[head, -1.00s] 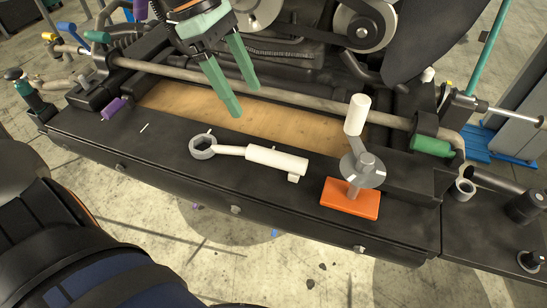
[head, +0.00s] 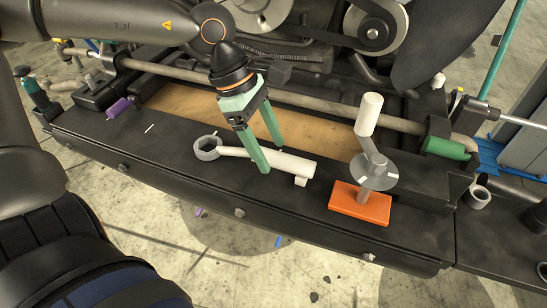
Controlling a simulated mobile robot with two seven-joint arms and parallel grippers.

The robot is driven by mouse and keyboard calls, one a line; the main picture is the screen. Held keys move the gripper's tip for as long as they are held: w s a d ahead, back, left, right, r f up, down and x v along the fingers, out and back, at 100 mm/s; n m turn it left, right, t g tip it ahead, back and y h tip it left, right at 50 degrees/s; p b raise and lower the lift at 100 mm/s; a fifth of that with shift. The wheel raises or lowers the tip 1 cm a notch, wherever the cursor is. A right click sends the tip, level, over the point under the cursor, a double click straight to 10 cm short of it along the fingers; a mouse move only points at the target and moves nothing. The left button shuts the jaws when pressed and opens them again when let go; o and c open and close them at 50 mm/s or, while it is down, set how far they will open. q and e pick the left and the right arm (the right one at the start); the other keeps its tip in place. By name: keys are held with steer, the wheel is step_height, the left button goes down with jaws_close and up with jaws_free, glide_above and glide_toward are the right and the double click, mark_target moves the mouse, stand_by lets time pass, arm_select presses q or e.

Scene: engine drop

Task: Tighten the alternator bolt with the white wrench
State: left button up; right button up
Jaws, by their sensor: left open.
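The white wrench (head: 297,165) lies on the black front ledge, its grey ring end (head: 207,148) to the left and its thick white handle to the right. My left gripper (head: 271,155) is open over the handle, pointing down. One green finger shows on the near side of the handle and the other on the far side. Part of the handle is hidden behind the near finger. I cannot tell whether the fingers touch it. I cannot clearly make out which part is the alternator bolt. My right gripper is not in view.
An orange block (head: 360,204) with a grey disc and an upright white handle (head: 368,114) stands right of the wrench. A purple piece (head: 120,108) lies at the left of the ledge. A long bar (head: 310,98) crosses behind, before the engine pulleys (head: 375,30).

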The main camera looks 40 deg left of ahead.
mark_target(271, 152)
arm_select(q)
steer(key=shift+x, duration=1.5)
steer(key=shift+a, duration=0.1)
jaws_close()
